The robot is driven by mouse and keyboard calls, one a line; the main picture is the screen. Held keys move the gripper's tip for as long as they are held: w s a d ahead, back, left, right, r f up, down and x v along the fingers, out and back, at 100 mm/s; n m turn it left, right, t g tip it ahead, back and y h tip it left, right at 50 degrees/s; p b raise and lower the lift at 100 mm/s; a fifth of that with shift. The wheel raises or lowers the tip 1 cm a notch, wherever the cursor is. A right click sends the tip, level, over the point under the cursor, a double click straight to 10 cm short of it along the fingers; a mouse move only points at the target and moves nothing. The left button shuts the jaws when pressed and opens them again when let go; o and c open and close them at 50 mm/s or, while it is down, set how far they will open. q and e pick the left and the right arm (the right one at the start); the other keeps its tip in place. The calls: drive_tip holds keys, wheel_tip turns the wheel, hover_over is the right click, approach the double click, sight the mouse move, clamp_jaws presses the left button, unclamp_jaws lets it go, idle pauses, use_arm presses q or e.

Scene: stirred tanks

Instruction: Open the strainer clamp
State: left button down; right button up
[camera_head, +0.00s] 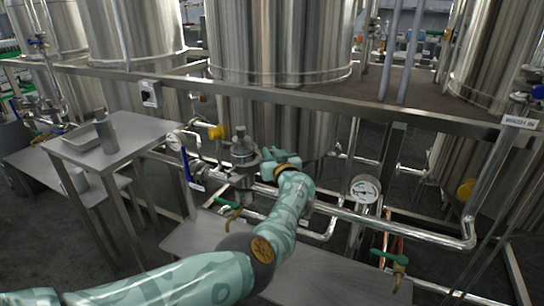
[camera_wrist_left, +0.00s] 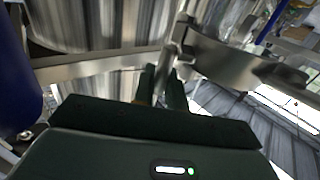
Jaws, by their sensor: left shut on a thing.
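The strainer (camera_head: 241,146) is a steel fitting on the pipework in front of the middle tank, with its clamp around the body. In the left wrist view the clamp shows as a curved steel band (camera_wrist_left: 232,58) at the upper right. A short metal handle (camera_wrist_left: 168,58) stands at its left end. My left gripper (camera_head: 264,168) is at the right side of the strainer. In the left wrist view its dark fingers (camera_wrist_left: 162,88) are shut on the handle. The fingers hide the lower part of the handle. My right gripper is not in view.
A steel rail (camera_head: 300,97) runs across above the strainer. A blue-handled valve (camera_head: 187,163) is to its left, and a pressure gauge (camera_head: 364,190) is to the right. A small steel table (camera_head: 130,125) with a tray (camera_head: 85,137) stands at left. A low bench (camera_head: 200,243) lies below.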

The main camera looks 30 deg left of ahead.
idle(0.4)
use_arm(q)
drive_tip(key=c, duration=1.5)
unclamp_jaws()
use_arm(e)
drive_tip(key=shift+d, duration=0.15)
